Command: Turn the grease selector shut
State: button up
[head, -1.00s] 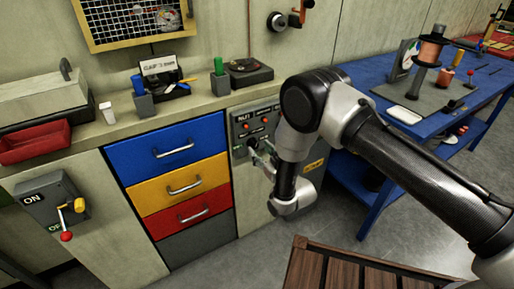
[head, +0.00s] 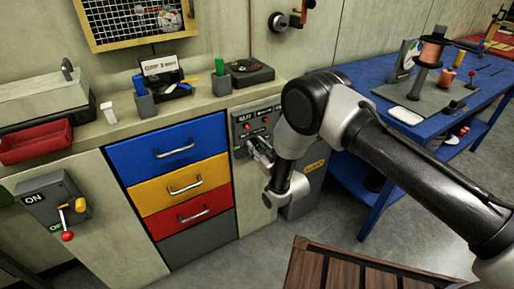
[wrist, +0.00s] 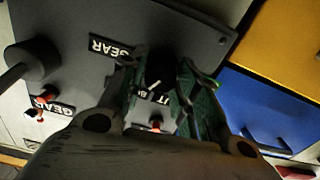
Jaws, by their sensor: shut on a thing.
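The grease selector is a dark knob (wrist: 157,72) with a short white mark on a grey panel (wrist: 195,28) in the wrist view. My gripper (wrist: 158,80) has one green-padded finger on each side of the knob and is shut on it. The fingers hide its sides. A GEAR label (wrist: 110,47) lies beside the knob, and another label is partly covered between the fingers. In the head view my gripper (head: 260,150) is at the front of the same panel (head: 244,124), where the knob itself is hard to make out.
A black round handle (wrist: 30,62) and red lamps (wrist: 48,93) sit on the panel near my gripper. A drawer stack (head: 175,150) stands left of the panel. A blue table (head: 365,75) is at right, and a slatted wooden top (head: 350,272) is in front.

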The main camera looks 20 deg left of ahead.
jog(key=n, duration=0.5)
jog(key=shift+n, duration=0.4)
jog(key=n, duration=0.6)
jog(key=shift+f, duration=0.1)
jog(key=n, duration=0.6)
jog(key=shift+n, duration=0.3)
jog(key=n, duration=0.5)
jog(key=shift+f, duration=0.15)
jog(key=shift+s+n, duration=0.1)
jog(key=shift+n, duration=0.3)
jog(key=o, duration=1)
